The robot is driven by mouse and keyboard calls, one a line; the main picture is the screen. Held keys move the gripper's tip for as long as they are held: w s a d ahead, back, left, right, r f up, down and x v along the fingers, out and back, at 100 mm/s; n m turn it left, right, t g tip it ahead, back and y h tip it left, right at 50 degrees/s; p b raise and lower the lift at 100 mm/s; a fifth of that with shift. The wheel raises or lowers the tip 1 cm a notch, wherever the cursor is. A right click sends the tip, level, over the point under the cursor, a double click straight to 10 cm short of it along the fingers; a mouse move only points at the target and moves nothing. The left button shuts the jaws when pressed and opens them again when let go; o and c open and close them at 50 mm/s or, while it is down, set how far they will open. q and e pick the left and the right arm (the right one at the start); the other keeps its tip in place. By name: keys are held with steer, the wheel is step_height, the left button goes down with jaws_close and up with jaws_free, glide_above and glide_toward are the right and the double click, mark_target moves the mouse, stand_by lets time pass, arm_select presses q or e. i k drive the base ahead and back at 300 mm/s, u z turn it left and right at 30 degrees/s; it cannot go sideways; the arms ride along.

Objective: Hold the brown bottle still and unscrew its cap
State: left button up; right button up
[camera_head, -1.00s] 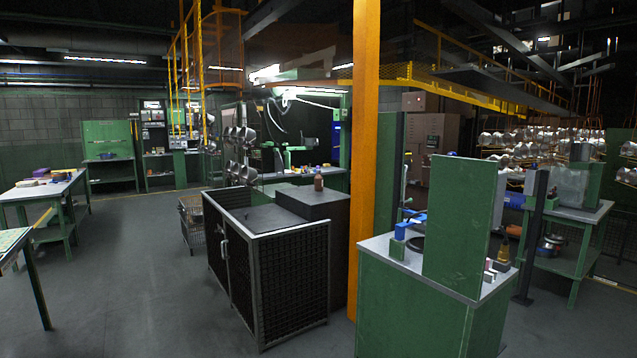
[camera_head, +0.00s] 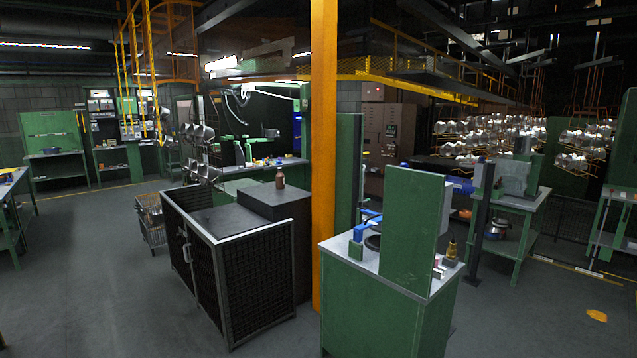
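A small brown bottle (camera_head: 280,178) stands upright on top of a dark box-like cabinet (camera_head: 272,201), left of the orange post. It is some distance away from me, and its cap is too small to make out clearly. Neither of my grippers shows in the head view.
A dark mesh cage cart (camera_head: 228,262) stands in front of the cabinet. An orange post (camera_head: 324,150) rises just right of it. A green workstation (camera_head: 390,310) with an upright panel is on the right. Open grey floor (camera_head: 110,285) lies at the left and front.

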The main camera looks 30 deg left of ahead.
mark_target(280, 177)
steer(key=z, duration=0.3)
steer(key=i, duration=6.5)
steer(key=u, duration=2.7)
steer(key=i, duration=3.75)
